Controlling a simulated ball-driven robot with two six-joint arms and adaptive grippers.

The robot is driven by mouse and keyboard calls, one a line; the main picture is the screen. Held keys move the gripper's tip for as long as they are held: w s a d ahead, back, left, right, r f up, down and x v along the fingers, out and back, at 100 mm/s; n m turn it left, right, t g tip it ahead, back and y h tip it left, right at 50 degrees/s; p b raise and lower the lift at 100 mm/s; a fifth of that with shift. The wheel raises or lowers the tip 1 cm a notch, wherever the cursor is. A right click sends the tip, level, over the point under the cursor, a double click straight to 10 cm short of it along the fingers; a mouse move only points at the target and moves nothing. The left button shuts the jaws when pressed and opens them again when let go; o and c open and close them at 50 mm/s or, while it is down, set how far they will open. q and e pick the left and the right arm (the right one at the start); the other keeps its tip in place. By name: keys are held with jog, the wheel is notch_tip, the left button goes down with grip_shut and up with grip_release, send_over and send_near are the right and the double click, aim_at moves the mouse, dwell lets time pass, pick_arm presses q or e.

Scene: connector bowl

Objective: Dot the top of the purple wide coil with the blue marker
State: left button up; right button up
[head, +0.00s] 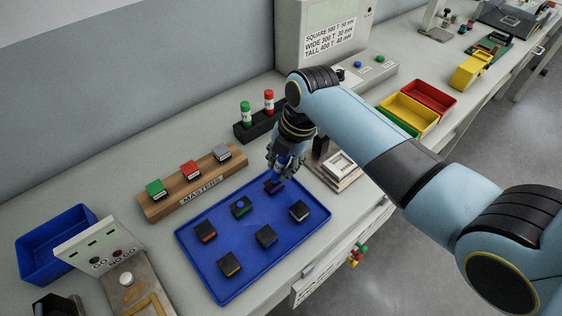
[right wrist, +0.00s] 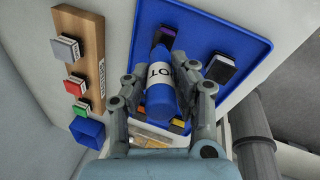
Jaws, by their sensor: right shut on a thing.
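My right gripper (head: 279,172) is shut on the blue marker (head: 281,161), with its tip end pointing down. In the right wrist view the blue marker (right wrist: 161,90), with a white label, sits between the two fingers. The purple coil (head: 274,187) sits on the blue tray near its far edge, right under the marker. Its purple side also shows in the right wrist view (right wrist: 168,31) beyond the marker's end. The marker hides part of its top, so I cannot tell whether the tip touches it. My left gripper is not in view.
The blue tray (head: 223,291) holds several other dark coils. A wooden masters rack (head: 194,184) with three blocks stands left of it. A black stand (head: 258,128) behind holds a green and a red marker. A cream fixture (head: 340,166) stands close right of my gripper.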

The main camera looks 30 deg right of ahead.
jog(key=shift+r, duration=3.5)
